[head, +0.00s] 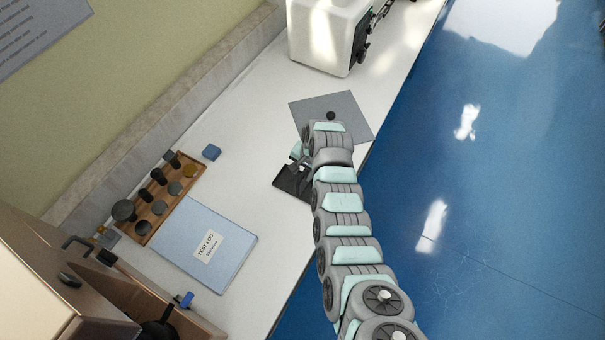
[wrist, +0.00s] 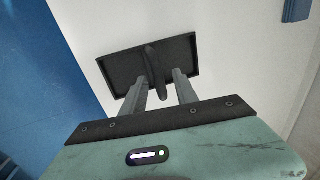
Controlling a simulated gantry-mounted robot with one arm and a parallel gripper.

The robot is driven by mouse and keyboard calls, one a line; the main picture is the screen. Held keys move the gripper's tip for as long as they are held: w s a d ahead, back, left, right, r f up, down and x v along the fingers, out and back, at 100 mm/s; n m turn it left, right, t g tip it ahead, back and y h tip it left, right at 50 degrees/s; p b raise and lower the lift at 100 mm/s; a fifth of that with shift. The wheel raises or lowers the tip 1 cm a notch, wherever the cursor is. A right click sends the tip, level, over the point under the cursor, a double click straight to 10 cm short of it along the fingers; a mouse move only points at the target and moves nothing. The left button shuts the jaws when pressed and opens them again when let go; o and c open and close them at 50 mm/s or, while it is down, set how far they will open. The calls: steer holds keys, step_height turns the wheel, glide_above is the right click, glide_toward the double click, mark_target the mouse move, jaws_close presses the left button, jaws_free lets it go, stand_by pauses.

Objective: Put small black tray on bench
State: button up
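The small black tray (head: 284,184) is at the bench (head: 262,120), near its front edge and partly hidden by my arm in the head view. Whether it rests on the surface or hangs just above it is hard to tell. In the wrist view the tray (wrist: 120,72) is a flat dark rectangle with a raised ridge or handle (wrist: 154,60) across its middle. My gripper (wrist: 161,82) has one finger on each side of that ridge. The fingers stand apart, and a gap shows beside the ridge on the right. In the head view my gripper (head: 299,160) is over the tray.
A grey mat (head: 350,108) with a dark round piece (head: 331,116) lies just behind the tray. A white machine (head: 320,35) stands beyond.

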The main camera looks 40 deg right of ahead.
step_height(320, 180, up, 9)
steer(key=s+b, duration=0.1)
steer(key=s, duration=0.1)
steer(key=shift+d+r, duration=0.2)
steer(key=shift+d, duration=0.05)
